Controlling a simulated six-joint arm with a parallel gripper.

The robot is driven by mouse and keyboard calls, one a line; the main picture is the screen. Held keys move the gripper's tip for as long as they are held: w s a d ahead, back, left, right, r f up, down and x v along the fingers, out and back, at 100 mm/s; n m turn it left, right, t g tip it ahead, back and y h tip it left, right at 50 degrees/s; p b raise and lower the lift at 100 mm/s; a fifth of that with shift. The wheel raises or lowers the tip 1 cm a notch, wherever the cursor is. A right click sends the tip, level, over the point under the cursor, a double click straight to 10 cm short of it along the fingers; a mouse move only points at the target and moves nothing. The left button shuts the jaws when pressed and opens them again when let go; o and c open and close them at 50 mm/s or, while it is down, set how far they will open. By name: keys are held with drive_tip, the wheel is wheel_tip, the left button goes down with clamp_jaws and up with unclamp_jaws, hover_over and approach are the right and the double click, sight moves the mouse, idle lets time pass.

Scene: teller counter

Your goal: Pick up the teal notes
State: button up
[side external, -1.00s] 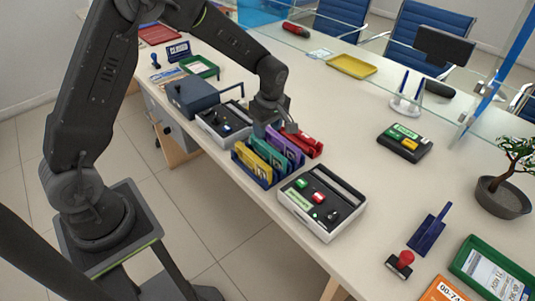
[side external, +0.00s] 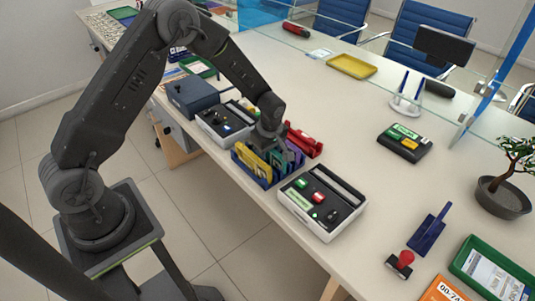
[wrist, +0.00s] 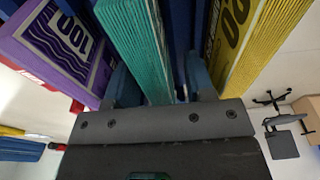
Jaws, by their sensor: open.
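The teal notes (side external: 278,158) stand upright in a dark blue rack (side external: 263,183), between yellow notes (side external: 254,162) and purple notes (side external: 295,155). In the wrist view the teal notes (wrist: 140,45) rise between the two fingers of my gripper (wrist: 160,85), with purple notes (wrist: 62,42) to the left and yellow notes (wrist: 258,40) to the right. My gripper (side external: 275,148) is open, down at the rack, and hides part of the teal notes in the side view. One finger lies on each side of the teal bundle; contact cannot be told.
White-framed bill machines stand close in front right (side external: 322,203) and behind left (side external: 223,122). A dark blue box (side external: 192,96) is further left.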

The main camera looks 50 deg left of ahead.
drive_tip(key=shift+c, duration=0.3)
clamp_jaws()
drive_tip(key=shift+r, duration=0.1)
